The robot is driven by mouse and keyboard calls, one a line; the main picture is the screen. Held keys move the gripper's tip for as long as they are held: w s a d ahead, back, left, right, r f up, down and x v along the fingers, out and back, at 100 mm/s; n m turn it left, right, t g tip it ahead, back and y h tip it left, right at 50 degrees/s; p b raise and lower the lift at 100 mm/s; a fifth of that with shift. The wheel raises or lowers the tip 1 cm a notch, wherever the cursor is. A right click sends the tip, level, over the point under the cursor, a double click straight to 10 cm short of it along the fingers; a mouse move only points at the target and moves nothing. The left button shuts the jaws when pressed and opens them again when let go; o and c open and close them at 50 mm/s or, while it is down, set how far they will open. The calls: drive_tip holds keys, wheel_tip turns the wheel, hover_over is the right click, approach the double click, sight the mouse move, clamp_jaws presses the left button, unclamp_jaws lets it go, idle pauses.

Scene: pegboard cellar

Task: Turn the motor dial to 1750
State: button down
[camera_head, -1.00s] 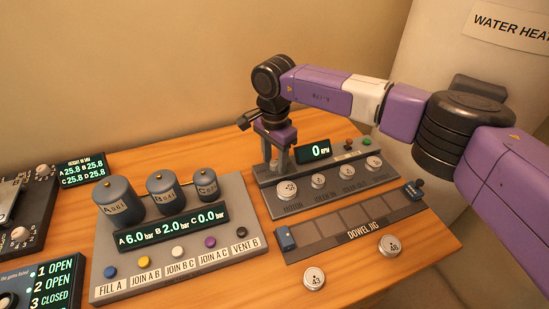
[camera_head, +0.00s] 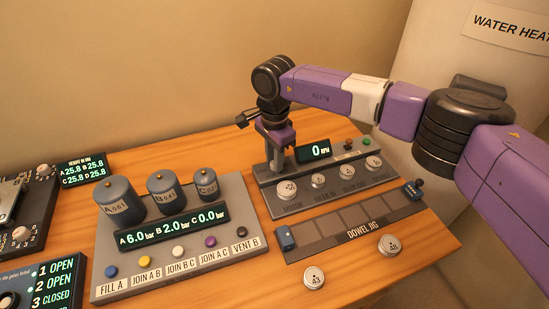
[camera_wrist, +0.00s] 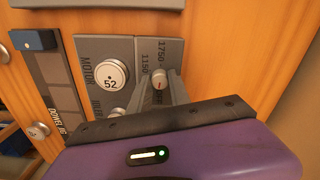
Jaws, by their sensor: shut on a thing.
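The motor dial (camera_wrist: 158,79) is a small pale round knob with a short reddish mark, on a grey panel. The labels 1750 and 1150 (camera_wrist: 156,53) are printed beside it in the wrist view. I cannot tell exactly which label the mark points to. My gripper (camera_head: 276,166) points down at the left end of the motor panel (camera_head: 268,204) and hides the dial in the head view. In the wrist view its fingers (camera_wrist: 160,88) stand on either side of the dial, shut on it. The motor display (camera_head: 314,151) reads 0 RPM.
A round piece marked 52 (camera_wrist: 111,75) sits by the MOTOR label, with several similar pieces along the panel's front. The dowel jig (camera_head: 350,229) lies in front. The pressure console (camera_head: 180,262) with three tanks stands left. Red and green buttons are right of the display.

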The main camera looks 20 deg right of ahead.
drive_tip(key=m+p, duration=0.1)
drive_tip(key=m, duration=0.3)
drive_tip(key=shift+r, duration=0.1)
drive_tip(key=m+p, duration=0.2)
drive_tip(key=m, duration=0.2)
drive_tip(key=shift+m, duration=0.4)
drive_tip(key=m+p, duration=0.2)
drive_tip(key=m, duration=0.2)
drive_tip(key=shift+r+m, duration=0.1)
drive_tip(key=shift+m, duration=0.2)
drive_tip(key=m+p, duration=0.3)
drive_tip(key=m, duration=0.1)
drive_tip(key=shift+m, duration=0.3)
drive_tip(key=m+p, duration=0.4)
drive_tip(key=shift+r+m, duration=0.1)
drive_tip(key=shift+m, duration=0.2)
drive_tip(key=m+p, duration=0.2)
drive_tip(key=m, duration=0.5)
drive_tip(key=shift+f+p, duration=0.25)
drive_tip(key=shift+p, duration=0.15)
drive_tip(key=m, duration=0.4)
drive_tip(key=shift+m, duration=0.7)
